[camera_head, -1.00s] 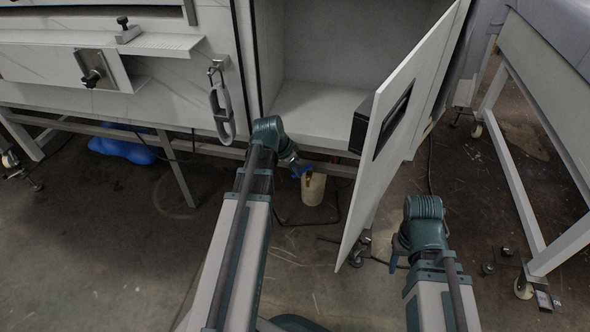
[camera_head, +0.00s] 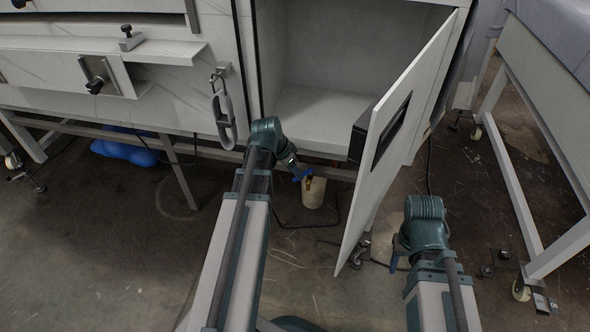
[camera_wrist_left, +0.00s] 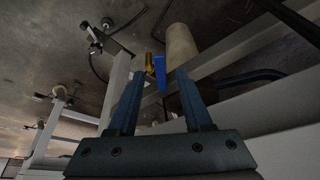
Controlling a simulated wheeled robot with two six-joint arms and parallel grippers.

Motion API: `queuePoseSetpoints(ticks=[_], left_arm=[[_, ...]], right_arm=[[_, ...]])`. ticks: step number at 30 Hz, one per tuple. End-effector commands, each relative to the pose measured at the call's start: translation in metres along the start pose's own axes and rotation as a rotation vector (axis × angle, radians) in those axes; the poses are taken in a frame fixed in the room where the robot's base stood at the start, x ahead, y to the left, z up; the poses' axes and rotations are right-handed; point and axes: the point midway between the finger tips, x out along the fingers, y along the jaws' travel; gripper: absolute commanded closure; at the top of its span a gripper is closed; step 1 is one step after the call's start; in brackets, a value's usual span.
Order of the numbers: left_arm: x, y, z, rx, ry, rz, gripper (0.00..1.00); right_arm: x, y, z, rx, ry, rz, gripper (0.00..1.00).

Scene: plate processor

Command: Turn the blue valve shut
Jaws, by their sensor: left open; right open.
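The blue valve handle (camera_wrist_left: 161,74) shows in the left wrist view just ahead of and between the two fingertips, with a brass body (camera_wrist_left: 151,64) beside it. A pale cylinder (camera_wrist_left: 181,46) stands behind it. My left gripper (camera_wrist_left: 158,80) is open, with a finger on each side of the handle's line; I cannot tell whether either touches it. In the head view my left gripper (camera_head: 296,168) reaches below the cabinet floor, near the pale container (camera_head: 314,192), and mostly hides the valve. My right gripper (camera_head: 396,258) is low at the right, mostly hidden by its own arm, away from the valve.
An open cabinet door (camera_head: 395,140) stands between my two arms. The cabinet floor (camera_head: 318,115) lies above the valve. A frame rail (camera_head: 335,171) runs close by it. A wheeled table frame (camera_head: 515,165) is at the right. A dark cable lies on the floor.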

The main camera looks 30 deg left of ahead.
Motion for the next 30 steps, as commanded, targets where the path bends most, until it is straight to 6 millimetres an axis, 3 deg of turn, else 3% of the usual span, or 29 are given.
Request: queuePoseSetpoints(ticks=[1,18,23,30], left_arm=[[-0.014,0.001,-0.002,-0.001,0.000,0.000,0.50],[-0.106,0.001,-0.002,-0.002,0.000,0.000,0.50],[-0.117,0.000,-0.001,-0.001,0.000,0.000,0.50],[-0.116,0.000,0.000,-0.001,0.000,0.000,0.50]], right_arm=[[-0.013,0.001,0.001,-0.002,0.000,0.000,0.50],[-0.098,0.011,0.006,0.012,-0.005,0.007,0.50],[-0.107,0.012,0.007,0.013,-0.005,0.005,0.50],[-0.107,0.011,0.007,0.013,-0.005,0.004,0.50]])
